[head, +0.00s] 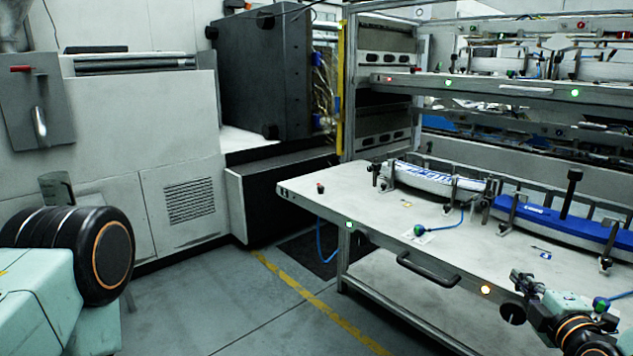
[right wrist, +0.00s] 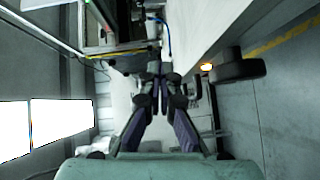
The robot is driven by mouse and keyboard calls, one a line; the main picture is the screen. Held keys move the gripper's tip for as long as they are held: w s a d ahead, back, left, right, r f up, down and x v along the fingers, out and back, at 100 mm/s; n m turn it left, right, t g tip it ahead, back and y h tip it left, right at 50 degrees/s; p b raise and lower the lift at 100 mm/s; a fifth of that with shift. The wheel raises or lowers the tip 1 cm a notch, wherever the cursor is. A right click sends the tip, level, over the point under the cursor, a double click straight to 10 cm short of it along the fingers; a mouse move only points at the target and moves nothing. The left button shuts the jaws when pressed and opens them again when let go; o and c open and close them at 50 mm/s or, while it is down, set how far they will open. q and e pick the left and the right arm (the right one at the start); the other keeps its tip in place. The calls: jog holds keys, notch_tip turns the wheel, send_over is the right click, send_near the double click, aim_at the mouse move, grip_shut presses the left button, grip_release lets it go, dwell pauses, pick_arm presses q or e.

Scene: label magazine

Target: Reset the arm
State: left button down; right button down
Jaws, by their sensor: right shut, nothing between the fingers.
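My right gripper (head: 522,284) is at the lower right of the head view, in front of the table's front edge. Its dark fingers are together with nothing between them. In the right wrist view the gripper (right wrist: 157,72) points up the picture, its fingertips close together and empty. Part of my left arm, pale green with a black joint, fills the lower left of the head view. My left gripper does not show.
A grey table (head: 350,190) carries a white-and-blue curved label magazine (head: 440,181) and a blue one (head: 560,222) in metal holders. A black handle (head: 428,270) juts from its front. A shelf (head: 480,90) stands behind. Floor (head: 230,300) at centre left is clear.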

jog(key=s+a+f+m+g+y, duration=0.1)
jog(key=s+a+f+m+g, duration=0.3)
jog(key=s+a+f, duration=0.4)
jog(key=s+a+f+m+g+y, duration=0.1)
jog(key=s+a+f+m+g, duration=0.35)
jog(key=f, duration=0.65)
jog(key=s+a+f+m+g, duration=0.1)
jog(key=s+f+m+g, duration=0.1)
jog(key=s, duration=0.6)
jog(key=s+a+f+m+g, duration=0.2)
jog(key=s+f+m+g, duration=0.1)
jog(key=s, duration=0.6)
jog(key=s+a+f+m+g+h, duration=0.1)
jog(key=s+f+m+g, duration=0.1)
jog(key=s, duration=0.7)
jog(key=shift+s+a+f+m+g, duration=0.15)
jog(key=shift+a+f+m+g, duration=0.2)
jog(key=shift+m+g, duration=0.3)
jog(key=shift+s+d, duration=0.1)
